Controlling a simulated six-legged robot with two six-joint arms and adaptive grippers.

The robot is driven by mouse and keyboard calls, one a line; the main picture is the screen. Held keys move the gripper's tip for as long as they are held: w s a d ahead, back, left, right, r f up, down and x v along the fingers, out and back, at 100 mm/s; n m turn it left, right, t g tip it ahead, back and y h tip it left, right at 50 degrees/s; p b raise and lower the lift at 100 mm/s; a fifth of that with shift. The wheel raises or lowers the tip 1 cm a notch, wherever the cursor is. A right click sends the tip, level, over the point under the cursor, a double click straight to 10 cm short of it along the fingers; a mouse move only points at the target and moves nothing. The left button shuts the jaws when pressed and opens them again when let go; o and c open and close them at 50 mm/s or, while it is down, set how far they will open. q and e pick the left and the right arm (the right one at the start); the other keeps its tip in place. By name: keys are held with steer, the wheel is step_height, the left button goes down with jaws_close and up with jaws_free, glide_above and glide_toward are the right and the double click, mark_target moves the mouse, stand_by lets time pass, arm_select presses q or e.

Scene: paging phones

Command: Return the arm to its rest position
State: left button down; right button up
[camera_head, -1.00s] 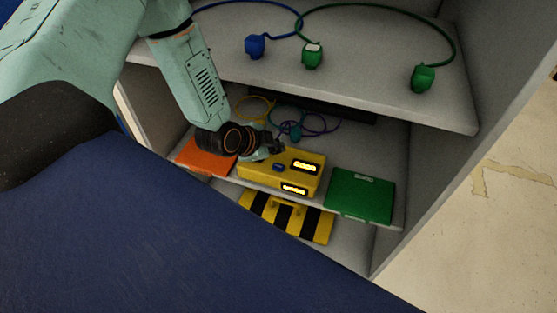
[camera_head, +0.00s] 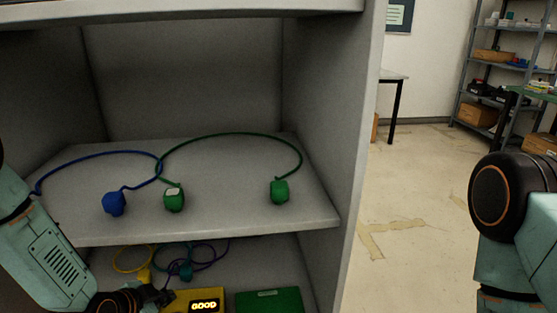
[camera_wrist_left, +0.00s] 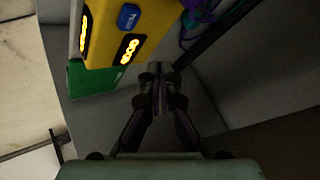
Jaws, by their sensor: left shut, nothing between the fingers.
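My left gripper (camera_head: 160,296) is low in the head view, in front of the lower shelf and just left of a yellow box (camera_head: 195,300) with a lit display. In the left wrist view the left gripper (camera_wrist_left: 158,75) has its fingers together with nothing between them, and the yellow box (camera_wrist_left: 112,30) is beside it at the upper left. My left arm (camera_head: 45,255) comes in from the left edge. My right arm (camera_head: 505,220) shows at the right edge, but its gripper is not in view.
The upper shelf (camera_head: 235,215) carries a blue plug (camera_head: 114,203) and two green plugs (camera_head: 174,199) on cables. A green box (camera_head: 268,301) and coiled cables lie on the lower shelf. The cabinet side wall (camera_head: 350,150) stands close. Open floor (camera_head: 415,190) lies to the right.

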arm_select(q)
steer(key=s+d+f+n+g, duration=0.2)
steer(key=s+n+g, duration=0.1)
steer(key=s, duration=0.7)
steer(key=s+d+f+n+g+y, duration=0.1)
steer(key=s+d+f+n+g, duration=0.1)
steer(key=s, duration=0.8)
steer(key=s+d+f+n+g, duration=0.3)
steer(key=s+d+n+g, duration=0.1)
steer(key=s, duration=0.6)
steer(key=shift+s+n+y, duration=0.4)
steer(key=shift+n, duration=0.2)
steer(key=shift+d+f, duration=0.1)
steer(key=shift+d, duration=0.05)
steer(key=shift+s, duration=0.1)
